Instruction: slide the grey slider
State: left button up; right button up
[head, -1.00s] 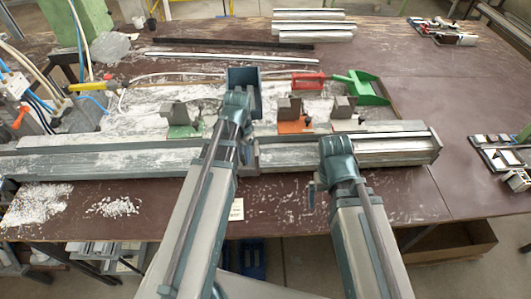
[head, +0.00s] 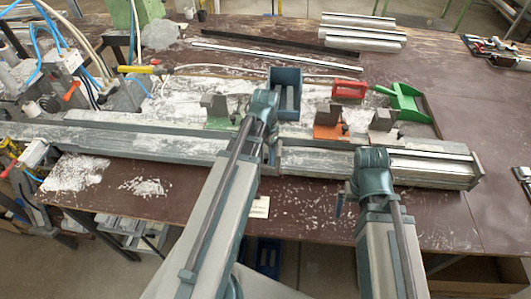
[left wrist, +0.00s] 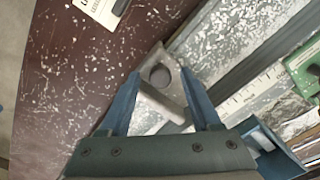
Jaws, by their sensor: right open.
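The grey slider (head: 384,119) stands right of the orange slider (head: 328,122) behind the front rail in the head view; its base is partly hidden. My right gripper (head: 372,180) is in front of it at the rail, apart from it in the picture; the wrist hides its fingers. My left gripper (head: 268,128) is further left, near the break between the rails. In the left wrist view its blue fingers (left wrist: 160,85) are spread on either side of a grey plate with a hole (left wrist: 158,72); contact cannot be told. The green slider (head: 220,112) is left of it.
A blue open-topped bin (head: 286,88) stands behind my left wrist. A red tool (head: 349,90) and a green scoop (head: 405,101) lie behind the sliders. Metal profiles (head: 358,30) lie at the back. The brown table at right is mostly clear.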

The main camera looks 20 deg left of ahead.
pick_arm(q)
jog(key=shift+r, duration=0.1)
notch_tip(320, 180, up, 14)
jog(key=p, duration=1.3)
jog(key=shift+p, duration=0.4)
jog(key=shift+d+f, duration=0.1)
jog(key=shift+f, duration=0.15)
jog(key=s+d+f+b, duration=0.3)
jog(key=d, duration=0.3)
jog(key=s+d+f+n+b, duration=0.1)
jog(key=s+d+f+b, duration=0.1)
jog(key=d, duration=0.5)
jog(key=s+d+f+y+b, duration=0.1)
jog(key=s+d+f+b, duration=0.2)
jog(key=d+f+b, duration=0.2)
jog(key=shift+s+d+n, duration=0.3)
jog(key=shift+s+d, duration=0.05)
jog(key=shift+d, duration=0.5)
jog(key=shift+f, duration=0.1)
